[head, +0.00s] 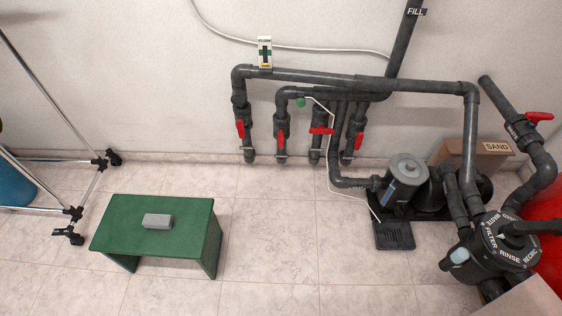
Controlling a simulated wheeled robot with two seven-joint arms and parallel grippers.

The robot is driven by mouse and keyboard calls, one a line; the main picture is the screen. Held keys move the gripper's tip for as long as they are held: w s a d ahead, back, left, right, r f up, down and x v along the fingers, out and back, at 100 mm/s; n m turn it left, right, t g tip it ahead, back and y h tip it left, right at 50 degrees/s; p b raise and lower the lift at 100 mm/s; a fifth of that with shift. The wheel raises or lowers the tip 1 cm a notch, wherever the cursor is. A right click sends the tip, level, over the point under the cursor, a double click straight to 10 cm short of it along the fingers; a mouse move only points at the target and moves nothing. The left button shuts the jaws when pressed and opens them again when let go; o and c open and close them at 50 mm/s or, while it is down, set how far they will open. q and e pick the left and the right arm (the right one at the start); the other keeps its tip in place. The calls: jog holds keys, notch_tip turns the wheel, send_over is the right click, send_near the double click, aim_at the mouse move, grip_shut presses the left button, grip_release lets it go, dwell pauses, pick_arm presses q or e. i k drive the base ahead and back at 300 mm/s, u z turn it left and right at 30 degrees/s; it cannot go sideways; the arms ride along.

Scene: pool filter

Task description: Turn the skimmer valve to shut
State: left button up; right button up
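Several dark pipes with red-handled valves stand against the wall. Their small tags are too small to read, so I cannot tell which is the skimmer valve. The far left valve handle (240,128) and the second handle (281,135) point along their upright pipes. The third handle (321,130) lies across its pipe. The fourth handle (359,141) points roughly along its pipe. Another red handle (539,116) sits on the pipe at the far right. Neither of my grippers is in view.
A green stool (120,225) with a grey block (157,221) on it stands on the tiles at left. A metal frame (45,155) is further left. The pump (404,178), a sand box (478,157) and the filter's multiport valve (490,245) fill the right. The middle floor is clear.

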aim_at(280, 138)
jog(key=k, duration=0.85)
jog(key=z, duration=0.45)
jog(key=i, duration=2.3)
jog(key=u, duration=2.05)
